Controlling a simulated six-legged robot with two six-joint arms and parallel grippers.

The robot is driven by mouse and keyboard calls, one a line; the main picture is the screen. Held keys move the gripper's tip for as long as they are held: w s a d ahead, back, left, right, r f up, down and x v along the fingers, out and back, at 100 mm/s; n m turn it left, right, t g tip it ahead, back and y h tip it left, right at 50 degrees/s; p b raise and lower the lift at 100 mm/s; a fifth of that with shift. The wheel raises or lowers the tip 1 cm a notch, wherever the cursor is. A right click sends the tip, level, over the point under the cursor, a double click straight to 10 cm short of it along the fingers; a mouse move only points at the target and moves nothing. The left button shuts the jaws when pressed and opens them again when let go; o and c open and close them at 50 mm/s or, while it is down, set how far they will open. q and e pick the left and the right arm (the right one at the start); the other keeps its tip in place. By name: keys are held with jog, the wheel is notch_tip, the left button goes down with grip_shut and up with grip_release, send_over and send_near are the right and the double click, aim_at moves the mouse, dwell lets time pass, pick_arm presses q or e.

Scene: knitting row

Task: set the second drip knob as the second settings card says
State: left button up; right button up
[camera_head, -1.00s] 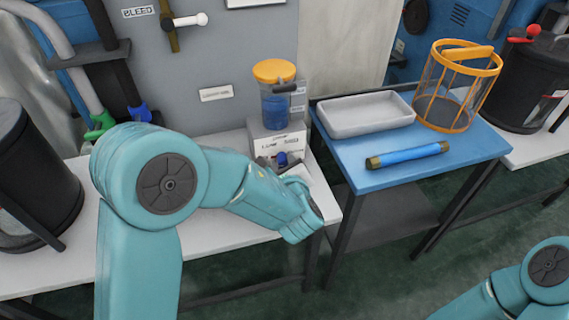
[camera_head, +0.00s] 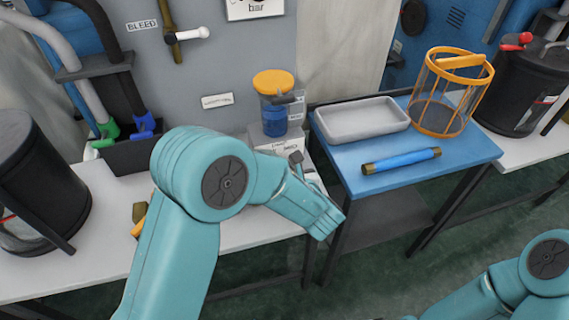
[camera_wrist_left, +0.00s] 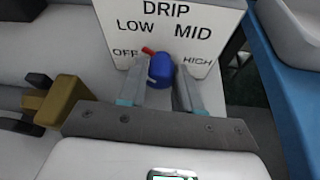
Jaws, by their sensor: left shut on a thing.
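The blue drip knob (camera_wrist_left: 162,70) with a red pointer sits on the front of a white box (camera_wrist_left: 175,28) marked OFF, LOW, MID and HIGH. The pointer slants up and left, near OFF and toward LOW. My left gripper (camera_wrist_left: 160,92) is shut on the knob, one finger on each side. In the head view the white drip box (camera_head: 278,146) stands under a jar with a yellow lid (camera_head: 273,82), and my left arm hides the knob. No settings card is readable. My right gripper is out of view; only its arm shows at lower right.
A blue table (camera_head: 405,178) to the right holds a grey tray (camera_head: 361,120), a blue rod (camera_head: 401,161) and an orange wire basket (camera_head: 449,95). A brass-coloured block (camera_wrist_left: 65,100) lies left of my gripper. Dark drums stand at both sides.

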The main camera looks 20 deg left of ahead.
pick_arm(q)
jog(key=m+y+p, duration=0.2)
jog(key=m, duration=0.1)
jog(key=shift+d+g, duration=0.1)
jog(key=shift+g, duration=0.3)
jog(key=shift+m, duration=0.3)
jog(key=o, duration=1)
jog(key=shift+o, duration=0.2)
jog(key=shift+d+p, duration=0.1)
jog(key=shift+p, duration=0.25)
